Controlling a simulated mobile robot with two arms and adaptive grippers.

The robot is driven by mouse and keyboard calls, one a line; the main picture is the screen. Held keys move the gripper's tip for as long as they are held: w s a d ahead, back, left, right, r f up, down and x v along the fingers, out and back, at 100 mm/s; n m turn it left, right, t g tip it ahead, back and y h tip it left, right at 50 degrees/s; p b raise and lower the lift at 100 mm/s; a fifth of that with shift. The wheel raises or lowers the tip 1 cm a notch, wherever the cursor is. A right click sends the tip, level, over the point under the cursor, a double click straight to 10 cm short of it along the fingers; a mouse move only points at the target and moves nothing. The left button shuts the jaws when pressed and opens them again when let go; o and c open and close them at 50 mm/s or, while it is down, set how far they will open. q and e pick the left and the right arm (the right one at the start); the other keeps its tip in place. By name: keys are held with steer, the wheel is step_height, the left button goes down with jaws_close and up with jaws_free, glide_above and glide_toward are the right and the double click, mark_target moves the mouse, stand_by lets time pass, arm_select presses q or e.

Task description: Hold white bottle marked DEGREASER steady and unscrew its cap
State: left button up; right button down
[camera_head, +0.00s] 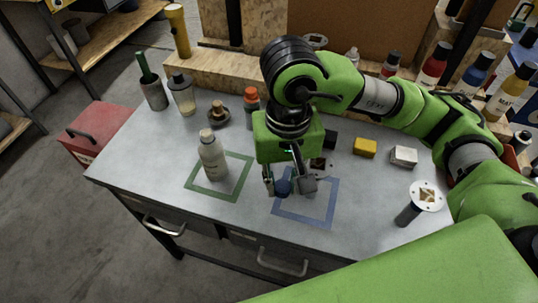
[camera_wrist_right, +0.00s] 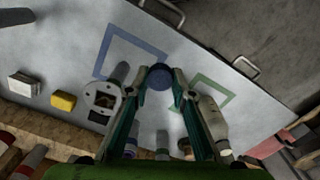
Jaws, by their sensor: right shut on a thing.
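The white bottle (camera_head: 213,158) stands upright inside the green square outline (camera_head: 232,196) on the grey table; its label is too small to read. Its narrow top is pale, and I cannot tell whether that is a cap or a bare neck. In the right wrist view the bottle (camera_wrist_right: 214,122) is partly behind a finger. My right gripper (camera_head: 287,186) is to the right of the bottle, apart from it, and is shut on a dark blue round cap-like piece (camera_wrist_right: 159,77). This piece (camera_head: 283,188) is by the left edge of the blue square outline (camera_head: 304,223). My left gripper is not in view.
The front left of the table is clear.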

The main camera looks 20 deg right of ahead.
steer(key=shift+s+d, duration=0.15)
steer(key=shift+d, duration=0.05)
steer(key=shift+w+d+f, duration=0.1)
steer(key=shift+w+f, duration=0.05)
steer(key=shift+w, duration=0.1)
steer(key=w+d+f+p, duration=0.2)
steer(key=w+f+p, duration=0.1)
steer(key=w, duration=0.4)
steer(key=p, duration=0.2)
glide_above(278, 171)
steer(key=s, duration=0.1)
step_height(278, 171, down, 5)
steer(key=shift+a+f, duration=0.1)
steer(key=shift+f, duration=0.1)
steer(key=shift+w+f, duration=0.5)
steer(key=shift+f, duration=0.25)
step_height(278, 171, down, 2)
steer(key=shift+f+p, duration=0.25)
steer(key=shift+p, duration=0.05)
steer(key=shift+f, duration=0.2)
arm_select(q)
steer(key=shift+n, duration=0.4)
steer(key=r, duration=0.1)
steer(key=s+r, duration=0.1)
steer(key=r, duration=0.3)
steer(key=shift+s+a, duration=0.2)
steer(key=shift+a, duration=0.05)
arm_select(e)
steer(key=shift+f, duration=0.1)
